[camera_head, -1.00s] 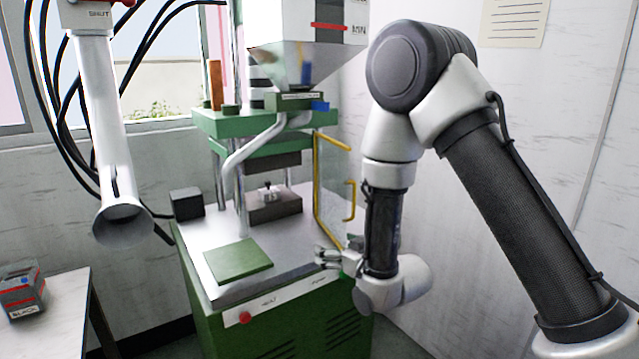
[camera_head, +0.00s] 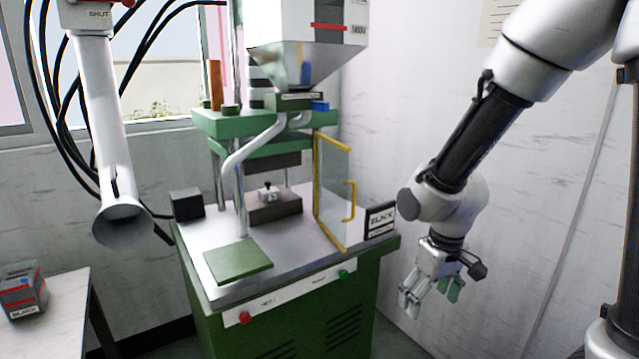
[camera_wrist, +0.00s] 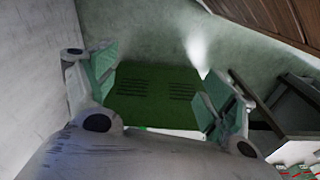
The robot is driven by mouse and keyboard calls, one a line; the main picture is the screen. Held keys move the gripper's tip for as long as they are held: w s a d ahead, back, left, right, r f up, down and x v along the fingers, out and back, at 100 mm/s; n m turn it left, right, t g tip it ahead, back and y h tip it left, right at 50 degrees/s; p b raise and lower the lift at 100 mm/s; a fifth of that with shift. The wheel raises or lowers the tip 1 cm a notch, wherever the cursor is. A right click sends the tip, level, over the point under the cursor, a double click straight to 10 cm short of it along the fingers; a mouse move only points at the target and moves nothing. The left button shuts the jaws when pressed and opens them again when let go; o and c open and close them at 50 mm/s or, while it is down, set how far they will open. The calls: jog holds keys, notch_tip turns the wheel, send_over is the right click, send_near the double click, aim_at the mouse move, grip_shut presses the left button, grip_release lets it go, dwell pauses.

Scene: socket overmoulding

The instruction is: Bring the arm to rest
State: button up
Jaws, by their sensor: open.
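My gripper (camera_head: 428,290) is open and empty in the head view, hanging in the air to the right of the green moulding machine (camera_head: 290,318). It points downward, and my arm comes in from the upper right. In the wrist view the two fingers (camera_wrist: 160,95) are spread apart with nothing between them. Beyond them shows a green vented panel (camera_wrist: 155,88), which looks like the machine's side.
The machine's yellow-framed guard door (camera_head: 333,190) stands open. A green pad (camera_head: 238,261) lies on the machine table. A white bench (camera_head: 62,318) with a labelled container (camera_head: 22,290) is at left. The wall is close on the right.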

jog(key=s+d+r+m+t, duration=0.2)
jog(key=s+d+r, duration=0.4)
jog(key=r, duration=0.3)
jog(key=s+d+r+m+t, duration=0.1)
jog(key=s+d+r+m, duration=0.1)
jog(key=s+d+r, duration=0.3)
notch_tip(320, 180, up, 5)
jog(key=d, duration=0.3)
jog(key=shift+s+r+m+t, duration=0.2)
jog(key=shift+s+m+t, duration=0.1)
jog(key=shift+s+t, duration=0.1)
jog(key=shift+w, duration=0.1)
